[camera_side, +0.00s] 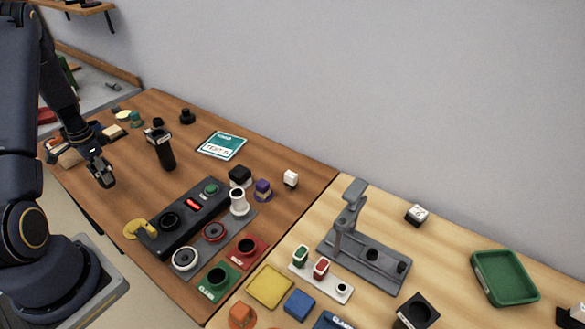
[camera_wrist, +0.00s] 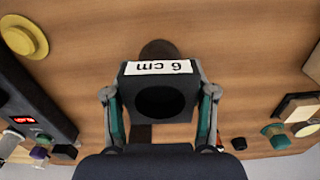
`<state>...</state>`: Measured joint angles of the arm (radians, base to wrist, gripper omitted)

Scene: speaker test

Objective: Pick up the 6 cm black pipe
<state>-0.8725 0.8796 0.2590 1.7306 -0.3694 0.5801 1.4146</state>
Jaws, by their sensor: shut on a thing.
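In the wrist view, a black pipe end (camera_wrist: 160,98) with a square rim, a round hole and a white "6 cm" label sits between the two fingers of my gripper (camera_wrist: 158,92). The label reads upside down. The fingers are shut on its left and right sides. A dark round patch shows on the wood behind it. In the side view, my gripper (camera_side: 103,177) is at the left, near the front edge of the brown table. A black upright piece with a pale top (camera_side: 162,150) shows to its right; I cannot tell whether it is the held pipe.
A dark control box (camera_side: 186,215) with a red display lies right of my gripper, with a yellow part (camera_side: 137,229) at its front end. A teal-and-white card (camera_side: 222,146) lies farther back. Small items crowd the table's far left. A grey stand (camera_side: 350,215) occupies the lighter table.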

